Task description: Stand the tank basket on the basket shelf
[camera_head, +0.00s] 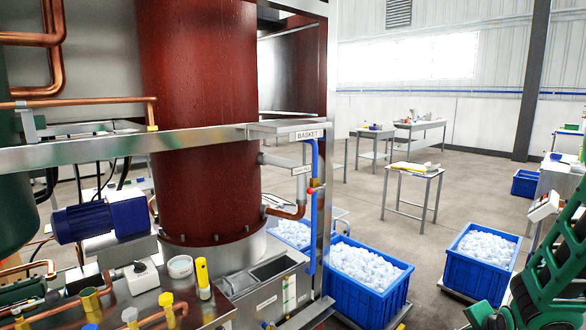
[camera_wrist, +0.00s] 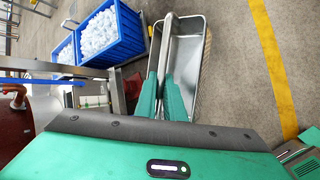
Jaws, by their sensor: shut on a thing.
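My gripper (camera_wrist: 162,77) shows in the wrist view, with its two teal fingers shut on the metal bar handle of the tank basket (camera_wrist: 190,62). The basket looks like a long, open-topped silver metal container and appears empty. It is held over the grey floor; part of it is hidden behind the fingers. In the head view the basket and the gripper's fingers are not visible. The basket shelf (camera_head: 280,126) is a small metal ledge with a "BASKET" label, beside the dark red tank (camera_head: 205,100). I see nothing standing on it.
Blue crates of ice stand on the floor, one by the frame (camera_head: 350,306) and one further right (camera_head: 460,283). A metal rail (camera_head: 100,150) crosses the tank's front. Blue and copper pipes run below the shelf. Tables stand further back, with open floor between.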

